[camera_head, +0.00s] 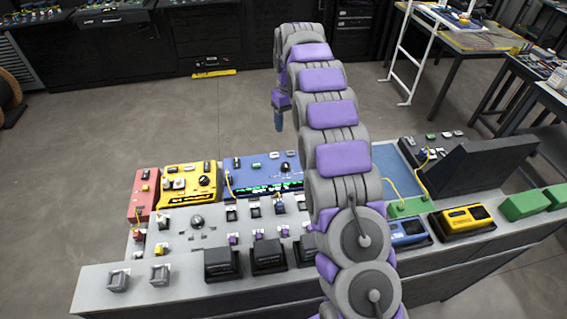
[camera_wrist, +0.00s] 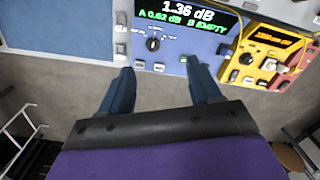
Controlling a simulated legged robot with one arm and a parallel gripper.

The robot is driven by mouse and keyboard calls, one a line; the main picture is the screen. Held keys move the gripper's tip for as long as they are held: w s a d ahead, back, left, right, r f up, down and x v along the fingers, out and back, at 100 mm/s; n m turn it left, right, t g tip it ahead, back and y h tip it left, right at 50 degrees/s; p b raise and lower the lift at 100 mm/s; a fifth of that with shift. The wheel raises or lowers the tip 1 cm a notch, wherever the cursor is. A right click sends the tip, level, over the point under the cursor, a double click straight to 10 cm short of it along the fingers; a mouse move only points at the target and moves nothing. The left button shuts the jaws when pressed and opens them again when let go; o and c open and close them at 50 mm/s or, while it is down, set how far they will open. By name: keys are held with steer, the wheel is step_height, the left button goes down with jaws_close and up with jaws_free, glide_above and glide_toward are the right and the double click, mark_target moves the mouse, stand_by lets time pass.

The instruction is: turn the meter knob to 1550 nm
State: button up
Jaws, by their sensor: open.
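The blue meter (camera_head: 262,176) sits at the back of the bench, left of my arm in the head view. Its black round knob (camera_head: 286,167) is on its top face, and also shows in the wrist view (camera_wrist: 153,44). There the meter's display (camera_wrist: 185,18) reads 1.36 dB, with A 0.62 dB and B EMPTY below. The small marks around the knob are too blurred to read. My gripper (camera_wrist: 162,82) is open and empty, its two blue fingers apart. The knob appears beyond the fingertips, between them in the picture, and is not touched.
A yellow unit (camera_head: 190,183) with a dark knob stands left of the meter, beside a red unit (camera_head: 144,188). Several dark blocks (camera_head: 268,255) line the front of the grey bench. A dark raised console (camera_head: 484,163) stands at the right.

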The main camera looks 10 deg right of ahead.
steer(key=n, duration=0.1)
glide_above(286, 165)
step_height(286, 165, down, 8)
step_height(286, 165, down, 17)
steer(key=b, duration=0.2)
steer(key=shift+w+a+r+b, duration=0.1)
steer(key=shift+w+r+b, duration=0.1)
steer(key=shift+b, duration=0.15)
steer(key=shift+f, duration=0.65)
steer(key=c, duration=1)
